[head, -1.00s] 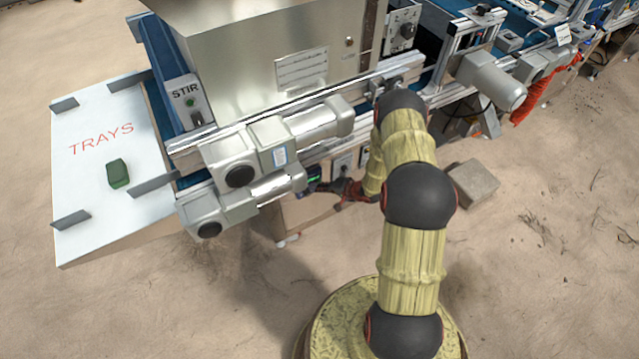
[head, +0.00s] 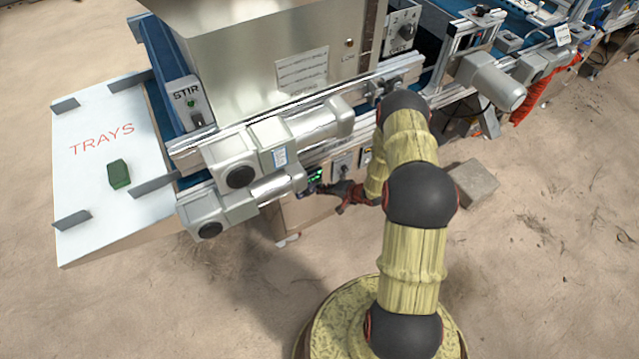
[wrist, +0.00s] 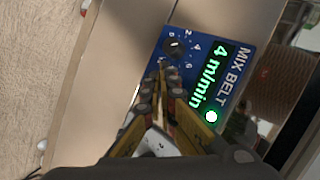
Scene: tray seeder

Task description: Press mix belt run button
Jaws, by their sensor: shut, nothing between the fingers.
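The blue MIX BELT panel (wrist: 205,75) fills the middle of the wrist view. It has a dark dial knob (wrist: 173,45), a green display (wrist: 213,75) reading "4 m/min", and a round button (wrist: 211,116) glowing white with a green rim. In the head view the panel (head: 316,177) is small, low on the machine's front. My gripper (wrist: 166,72) is shut and empty, its tips in front of the panel between knob and display, to the left of the lit button. In the head view my gripper (head: 333,188) is just right of the panel; contact cannot be told.
Grey motors (head: 245,165) jut out above and left of the panel. A grey switch box (head: 343,164) sits to its right. The TRAYS board (head: 100,175) is at the left, and a stone block (head: 474,184) lies on the sand at the right.

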